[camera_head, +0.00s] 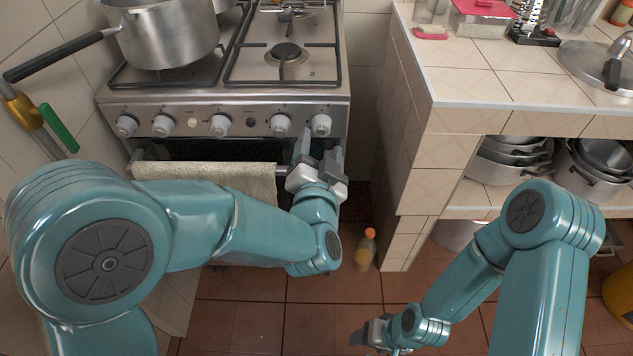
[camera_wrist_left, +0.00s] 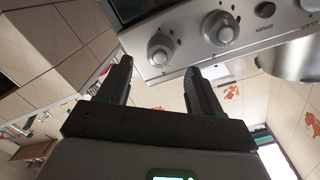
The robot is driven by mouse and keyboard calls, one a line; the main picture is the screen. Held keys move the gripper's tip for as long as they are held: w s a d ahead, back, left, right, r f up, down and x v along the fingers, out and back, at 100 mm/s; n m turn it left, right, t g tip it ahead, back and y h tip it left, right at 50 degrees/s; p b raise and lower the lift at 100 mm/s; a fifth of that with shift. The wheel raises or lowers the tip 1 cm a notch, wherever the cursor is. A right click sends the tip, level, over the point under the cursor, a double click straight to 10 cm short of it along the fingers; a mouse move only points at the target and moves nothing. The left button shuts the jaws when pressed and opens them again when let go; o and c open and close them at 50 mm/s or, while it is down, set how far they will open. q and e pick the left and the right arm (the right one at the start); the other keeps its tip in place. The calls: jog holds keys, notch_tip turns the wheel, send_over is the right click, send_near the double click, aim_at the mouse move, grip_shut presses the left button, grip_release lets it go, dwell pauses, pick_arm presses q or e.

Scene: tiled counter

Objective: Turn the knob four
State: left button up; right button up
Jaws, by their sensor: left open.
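The stove's front panel (camera_head: 180,108) carries a row of several grey round knobs; I cannot tell by a label which is knob four. My left gripper (camera_head: 318,148) is open and empty just below the rightmost knob (camera_head: 321,125). In the left wrist view, the fingers of my left gripper (camera_wrist_left: 158,78) point at that knob (camera_wrist_left: 161,48), which lies between and beyond the tips, apparently not gripped. The neighbouring knob (camera_head: 280,125) is just left of it and also shows in the wrist view (camera_wrist_left: 220,28). My right gripper (camera_head: 372,334) hangs low over the floor, away from the stove.
A pot (camera_head: 168,35) with a long black handle stands on the stove's left burner. A towel (camera_head: 210,178) hangs on the oven rail below the knobs. A tiled counter (camera_head: 470,90) rises right of the stove. A bottle (camera_head: 366,250) stands on the floor.

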pick_arm(q)
jog(key=s, duration=1.2)
jog(key=shift+a+r, duration=0.25)
jog(key=shift+a, duration=0.05)
jog(key=shift+w+a, duration=0.1)
jog(key=shift+w, duration=0.05)
jog(key=w+a+f+n+g+y, duration=0.1)
jog(key=w+a+f+g+y, duration=0.15)
jog(key=a+f, duration=0.45)
jog(key=w+a+f+n+g+y, duration=0.1)
jog(key=w+a+f+g+y, duration=0.15)
jog(key=a+f, duration=0.45)
jog(key=s+a+f+n+g+h, duration=0.1)
jog(key=s+a+f+n+g, duration=0.2)
jog(key=f, duration=0.8)
jog(key=s+f+n+g+h, duration=0.1)
jog(key=s+f+g+h, duration=0.2)
jog(key=s+f, duration=0.35)
jog(key=s+d+f+n+g+h, duration=0.35)
jog(key=s+d+f+g, duration=0.2)
jog(key=s, duration=0.35)
notch_tip(320, 180, up, 14)
jog(key=p, duration=1.4)
jog(key=shift+d+r+g, duration=0.2)
jog(key=shift+d+g, duration=0.05)
jog(key=shift+g, duration=0.1)
